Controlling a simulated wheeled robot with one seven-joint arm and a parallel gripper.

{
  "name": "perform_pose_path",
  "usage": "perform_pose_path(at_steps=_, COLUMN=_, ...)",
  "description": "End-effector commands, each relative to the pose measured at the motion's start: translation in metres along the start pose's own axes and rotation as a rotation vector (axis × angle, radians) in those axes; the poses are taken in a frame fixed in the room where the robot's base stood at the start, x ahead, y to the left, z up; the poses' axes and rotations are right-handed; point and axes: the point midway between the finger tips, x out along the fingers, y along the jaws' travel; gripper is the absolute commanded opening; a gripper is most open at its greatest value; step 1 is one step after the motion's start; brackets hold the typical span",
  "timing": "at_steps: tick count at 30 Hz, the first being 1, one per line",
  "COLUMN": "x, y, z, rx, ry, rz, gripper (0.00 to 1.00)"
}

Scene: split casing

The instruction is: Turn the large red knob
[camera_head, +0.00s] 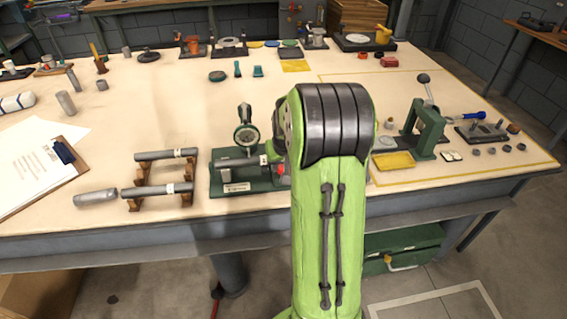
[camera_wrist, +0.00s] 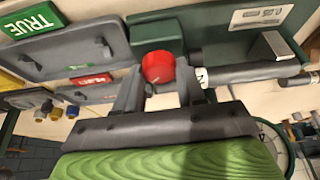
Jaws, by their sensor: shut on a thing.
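The large red knob (camera_wrist: 158,67) shows in the wrist view as a round red cylinder at the end of the green fixture. My gripper (camera_wrist: 160,80) is shut on it, with one dark finger on each side. In the head view only a sliver of red (camera_head: 284,168) shows, and my green arm hides the rest of the knob and my gripper. The knob belongs to a green gauge stand (camera_head: 240,187) with a round dial (camera_head: 246,134) on top. A grey cylinder lies along this fixture.
Left of the stand, grey bars (camera_head: 165,154) rest on brown cradles. A clipboard (camera_head: 64,152) lies further left. Right of my arm are a yellow tray (camera_head: 393,161) and a green lever press (camera_head: 425,130). The wrist view shows a green TRUE sign (camera_wrist: 32,23) beside the fixture.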

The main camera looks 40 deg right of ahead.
Motion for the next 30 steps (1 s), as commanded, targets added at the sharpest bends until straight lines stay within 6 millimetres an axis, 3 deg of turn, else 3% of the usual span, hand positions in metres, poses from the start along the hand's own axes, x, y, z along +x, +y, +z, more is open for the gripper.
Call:
perform_pose_path(at_steps=18, x=-0.0003, y=-0.0037, z=-0.0009, rx=0.412, ry=0.0, rz=0.172, gripper=0.09)
perform_pose_path(at_steps=30, x=0.0, y=-0.004, z=-0.0012, rx=0.572, ry=0.0, rz=0.237, gripper=0.09)
